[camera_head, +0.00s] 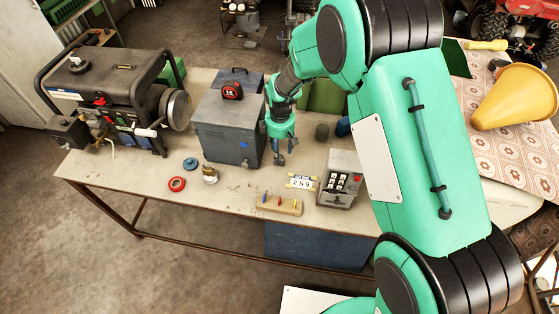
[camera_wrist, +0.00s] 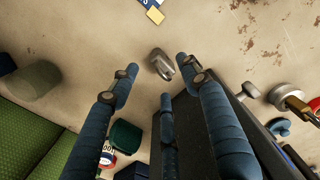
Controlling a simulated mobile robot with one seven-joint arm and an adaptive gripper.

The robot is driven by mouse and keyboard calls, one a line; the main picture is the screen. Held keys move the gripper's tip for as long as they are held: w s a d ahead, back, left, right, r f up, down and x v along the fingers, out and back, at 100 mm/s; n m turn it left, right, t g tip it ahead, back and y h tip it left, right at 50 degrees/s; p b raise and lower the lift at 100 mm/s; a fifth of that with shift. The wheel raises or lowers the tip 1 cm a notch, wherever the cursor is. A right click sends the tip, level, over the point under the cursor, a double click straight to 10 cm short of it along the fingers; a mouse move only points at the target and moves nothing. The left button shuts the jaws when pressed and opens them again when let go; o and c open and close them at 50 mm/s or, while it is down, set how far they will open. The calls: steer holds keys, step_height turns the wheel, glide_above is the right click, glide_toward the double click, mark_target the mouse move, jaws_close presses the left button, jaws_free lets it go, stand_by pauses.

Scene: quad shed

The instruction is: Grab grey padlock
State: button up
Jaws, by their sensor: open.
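A small grey padlock (camera_wrist: 158,66) lies on the bare tabletop in the wrist view, just beyond and between my fingertips. In the head view I cannot make it out clearly; my fingers seem to cover it. My gripper (camera_head: 279,159) points down over the table, close to the right side of the grey metal box. In the wrist view my gripper (camera_wrist: 158,76) has its blue fingers spread, with nothing held between them. A second padlock-like piece, brass with a silver top (camera_head: 209,174), stands left of the box; it also shows in the wrist view (camera_wrist: 290,100).
The grey metal box (camera_head: 230,130) stands close beside my fingers. A keypad unit (camera_head: 341,178), a number plate (camera_head: 301,182) and a wooden block (camera_head: 279,205) are to the right and front. Red tape (camera_head: 177,184) and a generator (camera_head: 110,90) are left. Bare tabletop lies in front.

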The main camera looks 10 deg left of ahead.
steer(key=shift+f+b, duration=0.35)
steer(key=shift+f, duration=2.2)
steer(key=shift+c, duration=0.5)
jaws_close()
